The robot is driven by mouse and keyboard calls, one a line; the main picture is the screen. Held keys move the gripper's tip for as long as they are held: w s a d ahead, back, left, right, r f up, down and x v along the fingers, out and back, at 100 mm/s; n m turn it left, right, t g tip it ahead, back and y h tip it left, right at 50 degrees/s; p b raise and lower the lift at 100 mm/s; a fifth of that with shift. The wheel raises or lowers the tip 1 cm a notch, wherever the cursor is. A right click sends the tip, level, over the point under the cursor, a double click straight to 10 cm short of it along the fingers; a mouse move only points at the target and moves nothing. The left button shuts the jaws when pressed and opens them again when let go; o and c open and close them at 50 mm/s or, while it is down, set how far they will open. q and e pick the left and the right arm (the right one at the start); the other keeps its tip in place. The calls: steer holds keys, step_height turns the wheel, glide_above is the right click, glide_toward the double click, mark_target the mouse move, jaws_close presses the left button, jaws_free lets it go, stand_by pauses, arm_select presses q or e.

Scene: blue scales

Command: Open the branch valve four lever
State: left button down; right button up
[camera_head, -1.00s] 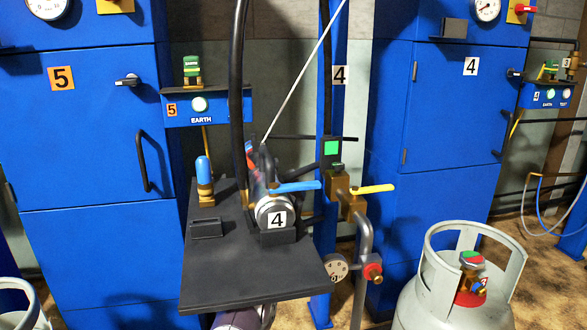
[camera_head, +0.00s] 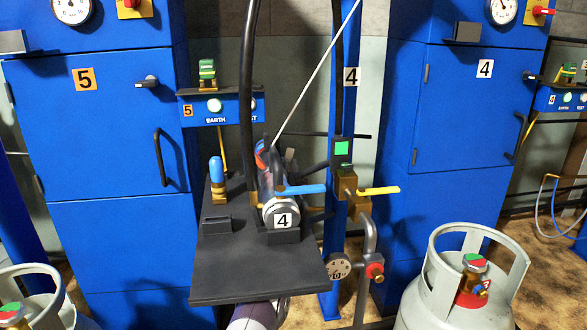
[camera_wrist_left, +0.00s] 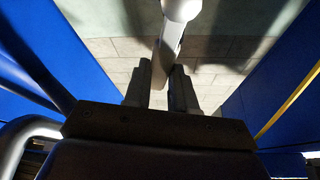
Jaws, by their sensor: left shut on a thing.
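In the head view, a post (camera_head: 332,250) labelled 4 carries a brass valve (camera_head: 346,186) with a yellow lever (camera_head: 379,190) pointing right. A blue lever (camera_head: 302,189) sits left of it, above a silver cylinder (camera_head: 280,209) labelled 4. I cannot tell which lever belongs to branch valve four. My left gripper (camera_wrist_left: 162,85) shows in the wrist view, its two dark fingers closed on a pale, smooth, tapered thing (camera_wrist_left: 178,35). What that thing is cannot be told. I cannot make out this gripper in the head view. My right gripper is not in view.
A dark platform (camera_head: 257,282) stands in front of the post. A gauge (camera_head: 339,267) and a red knob (camera_head: 375,271) sit on the pipework below the valve. Blue cabinets 5 (camera_head: 105,135) and 4 (camera_head: 465,130) flank it. A grey gas cylinder (camera_head: 440,300) stands at right.

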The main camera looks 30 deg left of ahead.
arm_select(q)
steer(key=shift+s+a+r+n+g+y, duration=0.1)
steer(key=shift+s+a+n+g+y, duration=0.15)
steer(key=shift+n, duration=0.4)
steer(key=shift+s+a+f+n+g+y, duration=0.1)
steer(key=shift+a+n+g+y, duration=0.2)
steer(key=shift+n, duration=0.4)
steer(key=shift+s+a+r+n+g+y, duration=0.15)
steer(key=shift+n+y, duration=0.2)
steer(key=shift+n, duration=0.3)
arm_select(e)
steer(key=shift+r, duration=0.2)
arm_select(q)
steer(key=shift+n, duration=0.3)
steer(key=c, duration=0.9)
jaws_free()
steer(key=shift+a, duration=0.1)
